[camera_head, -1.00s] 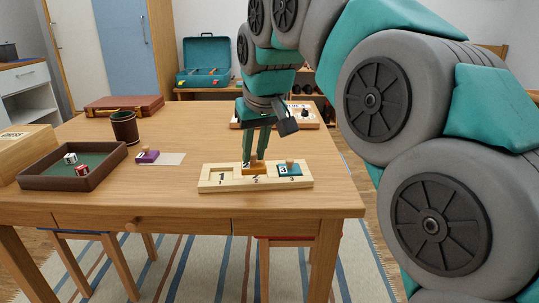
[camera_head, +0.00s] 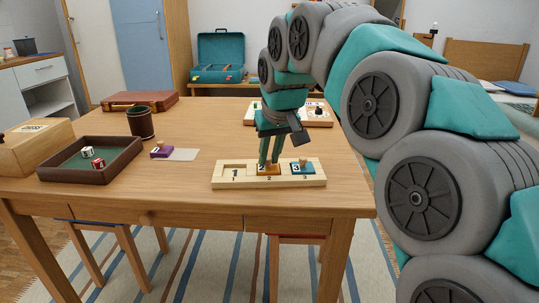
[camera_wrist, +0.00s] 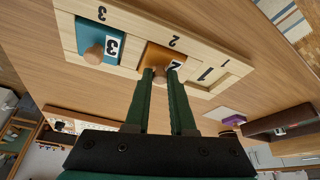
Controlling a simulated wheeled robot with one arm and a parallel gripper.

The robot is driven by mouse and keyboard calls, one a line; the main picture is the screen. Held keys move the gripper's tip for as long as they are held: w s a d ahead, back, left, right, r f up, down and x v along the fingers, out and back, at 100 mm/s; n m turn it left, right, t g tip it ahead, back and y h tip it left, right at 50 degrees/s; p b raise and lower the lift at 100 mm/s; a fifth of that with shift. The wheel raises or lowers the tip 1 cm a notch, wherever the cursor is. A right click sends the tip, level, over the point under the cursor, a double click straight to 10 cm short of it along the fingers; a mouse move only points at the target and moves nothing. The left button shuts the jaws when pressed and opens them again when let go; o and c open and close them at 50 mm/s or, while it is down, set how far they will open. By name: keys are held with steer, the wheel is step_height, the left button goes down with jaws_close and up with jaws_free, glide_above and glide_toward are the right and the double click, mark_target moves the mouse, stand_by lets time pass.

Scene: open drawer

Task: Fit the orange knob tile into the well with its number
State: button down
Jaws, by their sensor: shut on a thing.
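The orange knob tile (camera_head: 268,169) is at the middle well of the pale wooden board (camera_head: 236,182), the well marked 2. In the wrist view the orange tile (camera_wrist: 152,54) shows a 2 and a round wooden knob. My gripper (camera_wrist: 161,73) is shut on that knob, and its fingers also show in the head view (camera_head: 269,160). The tile looks about level with the board; I cannot tell whether it sits fully down. A teal tile (camera_head: 303,168) marked 3 sits in the right well. The left well (camera_head: 238,172), marked 1, is empty.
A dice tray (camera_head: 90,174), a dark cup (camera_head: 141,123) and a wooden box (camera_head: 36,146) stand left. Another board (camera_head: 317,119) lies at the back. The table in front of the cup is mostly clear.

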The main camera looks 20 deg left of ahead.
steer(key=shift+f, duration=0.2)
steer(key=c, duration=0.8)
jaws_free()
steer(key=shift+o, duration=0.2)
steer(key=v, duration=1.2)
steer(key=shift+r, duration=0.2)
